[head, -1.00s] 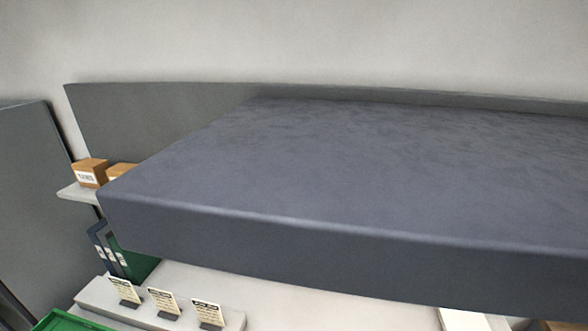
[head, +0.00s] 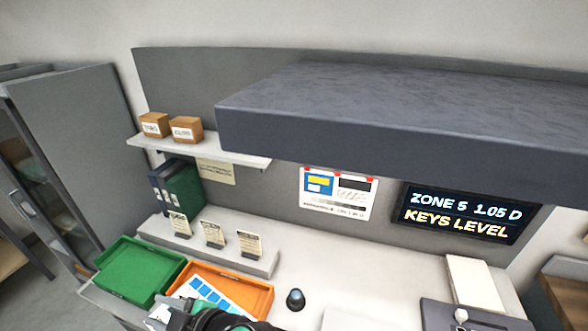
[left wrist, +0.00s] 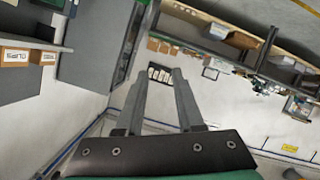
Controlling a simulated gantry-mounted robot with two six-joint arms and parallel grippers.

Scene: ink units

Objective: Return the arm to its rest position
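My left arm shows at the bottom edge of the head view, with part of the left gripper (head: 180,314) in front of the orange tray; most of it is cut off by the frame. In the left wrist view the left gripper (left wrist: 163,76) has its two grey fingers apart, with nothing held between them. The fingers point out over the room's floor, clear of any object. My right gripper is in neither view.
A green tray (head: 130,262) and an orange tray (head: 254,291) with a blue-and-white sheet stand on the bench. A dark knob (head: 295,298) is right of them. A wide grey overhead slab (head: 420,115) hangs above. A lit sign (head: 463,215) reads "ZONE 5 1.05 D KEYS LEVEL".

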